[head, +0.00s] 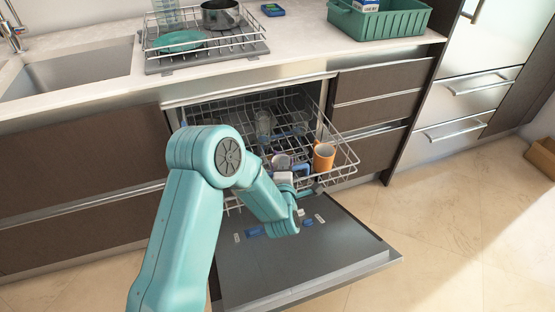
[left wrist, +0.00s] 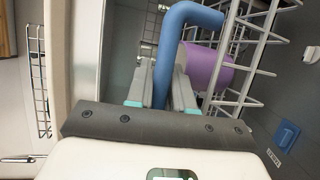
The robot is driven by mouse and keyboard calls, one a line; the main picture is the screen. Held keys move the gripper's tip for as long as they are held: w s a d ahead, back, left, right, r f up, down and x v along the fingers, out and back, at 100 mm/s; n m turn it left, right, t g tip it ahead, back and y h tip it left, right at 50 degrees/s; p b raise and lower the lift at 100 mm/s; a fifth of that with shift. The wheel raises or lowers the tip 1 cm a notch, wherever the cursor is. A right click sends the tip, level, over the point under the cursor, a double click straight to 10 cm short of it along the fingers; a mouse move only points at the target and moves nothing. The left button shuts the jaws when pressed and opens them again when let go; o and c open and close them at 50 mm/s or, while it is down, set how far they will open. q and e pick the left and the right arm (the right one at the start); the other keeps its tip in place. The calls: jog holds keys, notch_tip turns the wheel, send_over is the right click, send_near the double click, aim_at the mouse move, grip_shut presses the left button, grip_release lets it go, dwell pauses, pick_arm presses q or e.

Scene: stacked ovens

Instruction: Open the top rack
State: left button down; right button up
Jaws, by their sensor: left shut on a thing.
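The top rack (head: 345,160) is a wire dishwasher rack, and it sits partly out of the dishwasher above the lowered door. Its wires also show in the left wrist view (left wrist: 262,40). My left gripper (head: 288,178) is at the rack's front edge, partly hidden by my arm in the head view. In the left wrist view the fingers (left wrist: 161,92) are shut on a blue curved handle (left wrist: 162,55) at the rack. My right gripper is not in view.
The rack holds an orange mug (head: 323,157), a glass (head: 264,123) and a purple cup (left wrist: 208,68). The dishwasher door (head: 300,262) lies open below it. A drying rack (head: 205,42) and green crate (head: 380,20) stand on the counter.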

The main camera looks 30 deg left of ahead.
pick_arm(q)
jog(key=s+d+b, duration=0.1)
jog(key=s+d, duration=0.3)
jog(key=d, duration=0.1)
jog(key=shift+b, duration=0.4)
jog(key=shift+d, duration=0.1)
jog(key=c, duration=1.1)
grip_release()
